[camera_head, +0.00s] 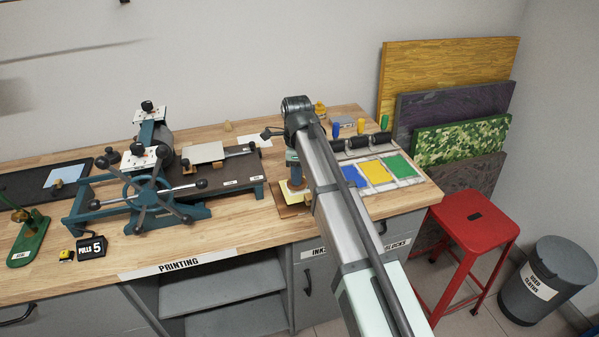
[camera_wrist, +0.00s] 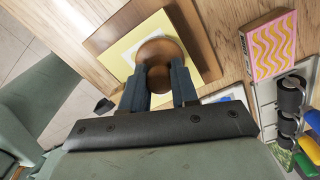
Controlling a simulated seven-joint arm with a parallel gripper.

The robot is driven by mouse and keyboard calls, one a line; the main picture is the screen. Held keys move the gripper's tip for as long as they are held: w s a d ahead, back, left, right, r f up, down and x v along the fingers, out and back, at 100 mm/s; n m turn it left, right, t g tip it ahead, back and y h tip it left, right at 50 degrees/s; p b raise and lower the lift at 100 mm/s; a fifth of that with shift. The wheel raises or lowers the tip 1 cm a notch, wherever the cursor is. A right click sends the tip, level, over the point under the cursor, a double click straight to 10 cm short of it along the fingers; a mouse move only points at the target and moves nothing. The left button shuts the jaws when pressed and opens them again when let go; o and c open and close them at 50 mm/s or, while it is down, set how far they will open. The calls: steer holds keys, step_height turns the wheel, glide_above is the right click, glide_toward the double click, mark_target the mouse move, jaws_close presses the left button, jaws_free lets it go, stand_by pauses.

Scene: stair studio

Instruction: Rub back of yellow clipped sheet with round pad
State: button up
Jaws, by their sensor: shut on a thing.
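The yellow sheet (camera_wrist: 117,52) lies on a brown wooden board in the wrist view, with a paler rectangle near its middle. In the head view the sheet (camera_head: 289,197) shows only partly beside my arm. The round wooden pad (camera_wrist: 161,50) is over the sheet, and my gripper (camera_wrist: 160,75) is shut on it from above. The pad appears to rest on the sheet, but I cannot tell contact for sure. In the head view the pad (camera_head: 296,184) shows below my wrist. The clip is not clear to see.
A printing press with a spoked wheel (camera_head: 148,194) stands to the left. The ink slab (camera_head: 376,172) with blue, yellow and green patches and black rollers (camera_head: 361,142) lie to the right. A pink-and-yellow patterned block (camera_wrist: 270,45) is near the board. A red stool (camera_head: 474,222) stands beyond the bench.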

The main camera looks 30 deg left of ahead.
steer(key=shift+s+a+f, duration=0.1)
steer(key=shift+s+a, duration=0.55)
steer(key=shift+w+d, duration=0.1)
steer(key=shift+w+d, duration=0.65)
steer(key=shift+w+d, duration=0.65)
steer(key=shift+w, duration=0.05)
